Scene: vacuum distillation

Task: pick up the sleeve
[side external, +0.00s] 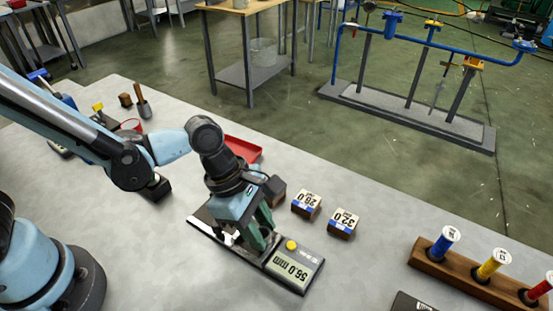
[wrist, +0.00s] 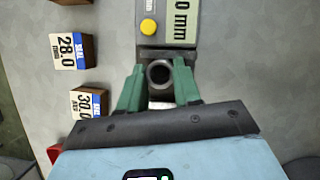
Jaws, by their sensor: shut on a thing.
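The sleeve (wrist: 160,74) is a small dark ring with a round bore, seen end-on in the wrist view. It sits between the two green fingers of my gripper (wrist: 159,88), which is shut on it. In the side view my gripper (side external: 258,238) points down at the measuring gauge, and its fingers hide the sleeve. The gauge (side external: 294,266) lies flat on the table, with a yellow button and a display reading 56.0 mm. It also shows in the wrist view (wrist: 178,30), just beyond the sleeve. I cannot tell whether the sleeve touches the gauge.
Blocks marked 28.0 (side external: 306,205) and 32.0 (side external: 342,222) stand right of my gripper; one marked 30.0 (wrist: 88,103) is closer. A wooden rack (side external: 465,275) holds blue, yellow and red-topped pieces. A red tray (side external: 243,148) lies behind. The table between blocks and rack is clear.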

